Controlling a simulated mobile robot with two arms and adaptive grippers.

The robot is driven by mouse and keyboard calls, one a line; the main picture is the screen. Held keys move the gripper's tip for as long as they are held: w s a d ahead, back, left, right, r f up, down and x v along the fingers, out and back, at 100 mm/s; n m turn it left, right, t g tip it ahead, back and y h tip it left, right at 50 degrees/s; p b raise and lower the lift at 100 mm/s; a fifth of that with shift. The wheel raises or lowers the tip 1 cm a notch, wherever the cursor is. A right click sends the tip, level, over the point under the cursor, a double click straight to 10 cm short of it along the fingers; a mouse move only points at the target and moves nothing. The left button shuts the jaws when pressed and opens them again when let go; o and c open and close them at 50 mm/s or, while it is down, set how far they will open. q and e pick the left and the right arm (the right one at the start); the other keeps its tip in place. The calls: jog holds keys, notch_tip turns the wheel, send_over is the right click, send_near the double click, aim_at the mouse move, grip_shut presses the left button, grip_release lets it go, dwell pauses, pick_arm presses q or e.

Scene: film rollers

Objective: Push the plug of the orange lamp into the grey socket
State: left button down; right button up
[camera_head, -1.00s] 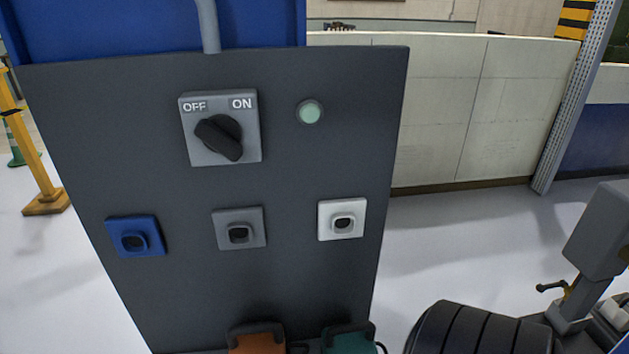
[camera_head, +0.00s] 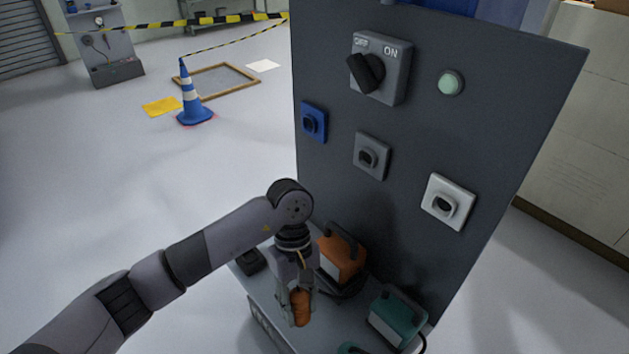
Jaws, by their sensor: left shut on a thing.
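The grey socket (camera_head: 371,156) is in the middle of the row of three on the dark upright panel (camera_head: 420,240), with a dark opening in its front. The orange lamp (camera_head: 342,258) stands on the ledge at the foot of the panel. My left gripper (camera_head: 298,304) points down over the ledge, left of and in front of the lamp. It is shut on the orange plug (camera_head: 301,309), below and left of the grey socket and apart from it. The plug's prongs cannot be made out. My right gripper is out of view.
A blue socket (camera_head: 314,122) and a white socket (camera_head: 447,202) flank the grey one. A rotary switch (camera_head: 381,69) and a pale green light (camera_head: 451,82) sit above. A teal lamp (camera_head: 397,318) stands right on the ledge (camera_head: 343,334). Open floor lies left.

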pick_arm(q)
jog(key=w+d+r+n+t+h+p, duration=0.25)
jog(key=d+r+n+h+p, duration=0.45)
jog(key=r+n+h, duration=0.65)
jog(key=w+a+r+n+t+y+p, duration=0.2)
jog(key=w+a+r+n+t+p, duration=0.25)
jog(key=r+n+t, duration=0.85)
jog(key=w+d+f+m+t, duration=0.1)
jog(key=w+d+f+m, duration=0.1)
jog(key=w+d, duration=0.3)
jog(key=shift+w+f+b, duration=0.45)
jog(key=shift+w+f, duration=0.05)
jog(key=shift+f, duration=0.2)
jog(key=shift+a+t+h, duration=0.1)
jog(key=shift+t+h, duration=0.15)
jog(key=shift+r+p, duration=0.1)
jog(key=shift+p, duration=0.5)
jog(key=shift+p, duration=0.55)
